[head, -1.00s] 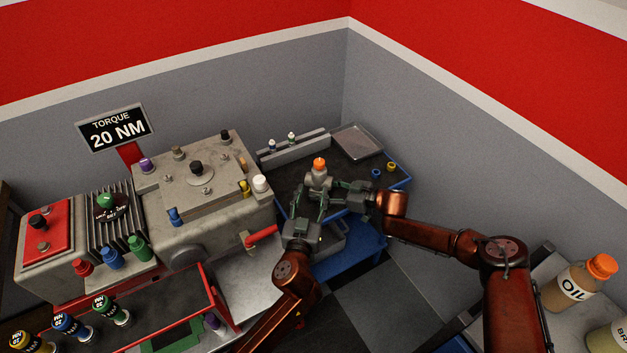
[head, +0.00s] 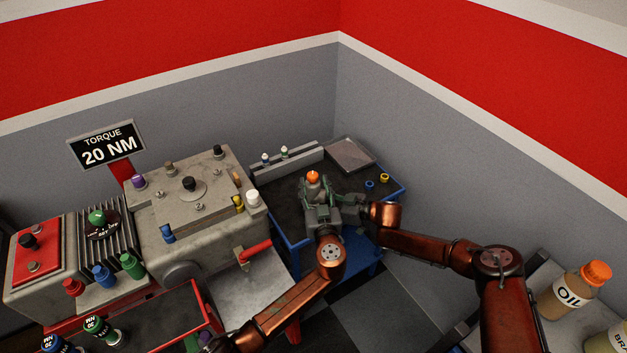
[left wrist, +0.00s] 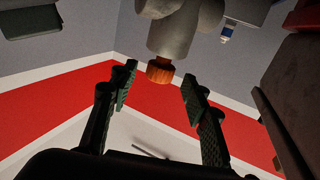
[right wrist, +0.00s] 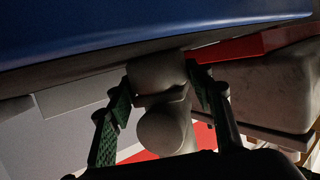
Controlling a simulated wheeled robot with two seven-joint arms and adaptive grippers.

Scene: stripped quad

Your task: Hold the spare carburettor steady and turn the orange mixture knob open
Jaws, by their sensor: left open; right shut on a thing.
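The spare carburettor is a grey rounded body (head: 313,189) standing up from the blue bench, with the orange mixture knob (head: 313,176) on top. My right gripper (right wrist: 160,98) is shut on the grey carburettor body (right wrist: 158,75), with a finger on each side. My left gripper (left wrist: 158,84) is open at the knob. In the left wrist view the orange knob (left wrist: 160,71) lies between the two fingertips, with a gap on each side. In the head view my grippers partly hide the lower carburettor.
The blue bench (head: 296,248) carries a grey tray (head: 351,155), a rack with small bottles (head: 290,162), and blue and yellow rings (head: 384,177). A large grey engine block (head: 190,235) with a red lever (head: 257,250) stands to the left. An oil bottle (head: 575,293) stands at right.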

